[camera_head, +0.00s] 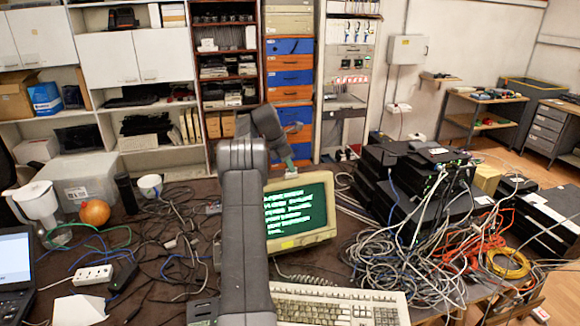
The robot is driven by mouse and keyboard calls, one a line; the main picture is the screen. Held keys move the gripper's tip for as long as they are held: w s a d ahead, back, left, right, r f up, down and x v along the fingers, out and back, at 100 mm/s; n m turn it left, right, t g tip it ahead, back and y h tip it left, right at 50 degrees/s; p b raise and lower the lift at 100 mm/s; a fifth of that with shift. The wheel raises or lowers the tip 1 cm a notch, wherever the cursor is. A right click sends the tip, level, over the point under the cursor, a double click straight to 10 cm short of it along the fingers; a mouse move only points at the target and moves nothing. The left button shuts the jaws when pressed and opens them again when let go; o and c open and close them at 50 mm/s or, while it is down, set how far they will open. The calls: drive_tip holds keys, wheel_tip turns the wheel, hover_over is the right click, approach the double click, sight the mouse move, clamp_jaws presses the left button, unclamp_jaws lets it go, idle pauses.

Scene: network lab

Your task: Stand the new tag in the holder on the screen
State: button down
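The screen (297,211) is a beige monitor with green lit text, standing on the table behind the keyboard. My arm rises in front of its left side and bends over its top. My gripper (289,160) points down at the monitor's top edge; it is too small to tell whether its fingers are open or shut. A small pale greenish piece shows at its tip, and I cannot tell whether it is the tag, the holder or a finger. No tag or holder can be made out clearly.
A beige keyboard (345,307) lies in front of the monitor. Tangled cables and stacked black network boxes (430,190) crowd the right. On the left are a pitcher (38,208), an orange pumpkin-like ball (95,212), a white mug (150,185) and a power strip (91,275).

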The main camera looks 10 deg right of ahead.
drive_tip(key=c, duration=1.6)
unclamp_jaws()
drive_tip(key=shift+r, duration=0.1)
drive_tip(key=v, duration=1.3)
drive_tip(key=shift+a+r, duration=0.1)
drive_tip(key=shift+r, duration=0.15)
drive_tip(key=x, duration=1.3)
drive_tip(key=shift+f, duration=0.15)
drive_tip(key=shift+d+f, duration=0.2)
drive_tip(key=shift+f, duration=0.05)
drive_tip(key=shift+s+t, duration=0.15)
drive_tip(key=shift+t, duration=0.25)
drive_tip(key=shift+r, duration=0.1)
